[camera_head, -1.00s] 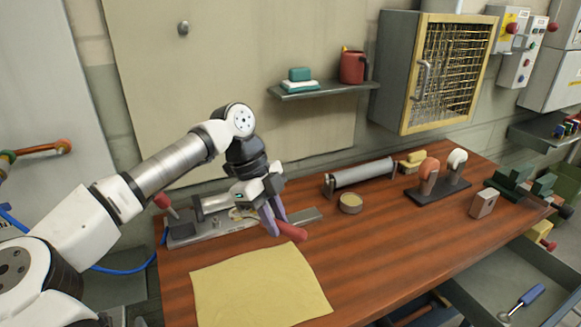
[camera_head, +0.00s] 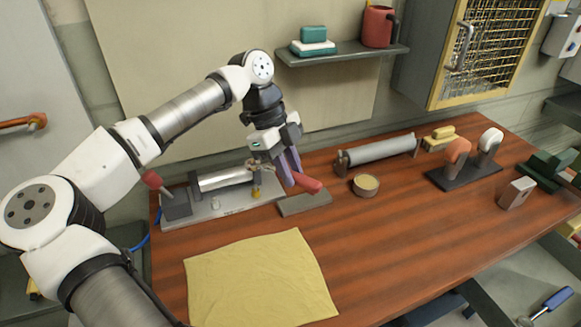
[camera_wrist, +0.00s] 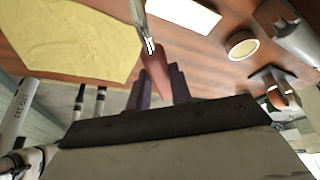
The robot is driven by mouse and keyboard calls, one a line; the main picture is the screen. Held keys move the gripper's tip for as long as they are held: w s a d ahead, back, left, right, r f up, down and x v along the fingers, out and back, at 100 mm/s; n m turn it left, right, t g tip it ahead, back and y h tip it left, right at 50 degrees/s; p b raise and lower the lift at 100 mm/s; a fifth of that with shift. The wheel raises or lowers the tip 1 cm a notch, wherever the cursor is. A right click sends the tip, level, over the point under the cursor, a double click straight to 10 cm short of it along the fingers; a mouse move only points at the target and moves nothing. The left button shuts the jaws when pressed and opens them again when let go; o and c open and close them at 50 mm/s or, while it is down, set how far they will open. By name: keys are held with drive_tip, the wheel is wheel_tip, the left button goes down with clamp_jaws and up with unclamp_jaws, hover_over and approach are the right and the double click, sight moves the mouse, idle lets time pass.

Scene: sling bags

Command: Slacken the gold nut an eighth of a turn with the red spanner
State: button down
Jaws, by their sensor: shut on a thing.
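The red spanner (camera_head: 309,185) is held by its red handle between the purple fingers of my gripper (camera_head: 291,174), which is shut on it above the bench. Its metal shank points left, toward the fixture. In the wrist view, the spanner (camera_wrist: 157,62) shows between the fingers (camera_wrist: 160,76), with its metal end running out of the top edge. The gold nut (camera_head: 256,193) sits on the grey fixture plate (camera_head: 232,207), just below and left of the spanner's head. The spanner looks above the nut and apart from it; the exact gap is unclear.
A grey slab (camera_head: 305,204) lies below the handle. A metal cylinder (camera_head: 226,179) is behind the nut. A yellow cloth (camera_head: 258,280) lies in front. A round tin (camera_head: 366,185) and a grey roller (camera_head: 381,149) stand to the right.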

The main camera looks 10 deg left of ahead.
drive_tip(key=b, duration=0.4)
hover_over(295, 206)
drive_tip(key=s, duration=0.2)
drive_tip(key=shift+a+f, duration=0.2)
drive_tip(key=shift+f, duration=1.2)
drive_tip(key=shift+a+f, duration=0.15)
drive_tip(key=shift+f, duration=1.25)
drive_tip(key=shift+f+b, duration=0.95)
drive_tip(key=shift+f, duration=0.75)
drive_tip(key=shift+w, duration=0.1)
drive_tip(key=shift+w+d+n+t, duration=0.3)
drive_tip(key=shift+w+n+t, duration=0.2)
drive_tip(key=shift+w+n, duration=0.5)
drive_tip(key=shift+s+b, duration=0.1)
drive_tip(key=shift+b, duration=0.2)
drive_tip(key=shift+w+n+t+b, duration=0.3)
drive_tip(key=shift+w+n+t, duration=0.2)
drive_tip(key=shift+w+n, duration=0.55)
drive_tip(key=shift+n, duration=0.25)
drive_tip(key=shift+w+n+t+b, duration=0.35)
drive_tip(key=shift+w+n, duration=0.2)
drive_tip(key=shift+n, duration=0.15)
drive_tip(key=shift+w+a+n, duration=0.1)
drive_tip(key=shift+w+n, duration=0.15)
drive_tip(key=shift+n, duration=0.05)
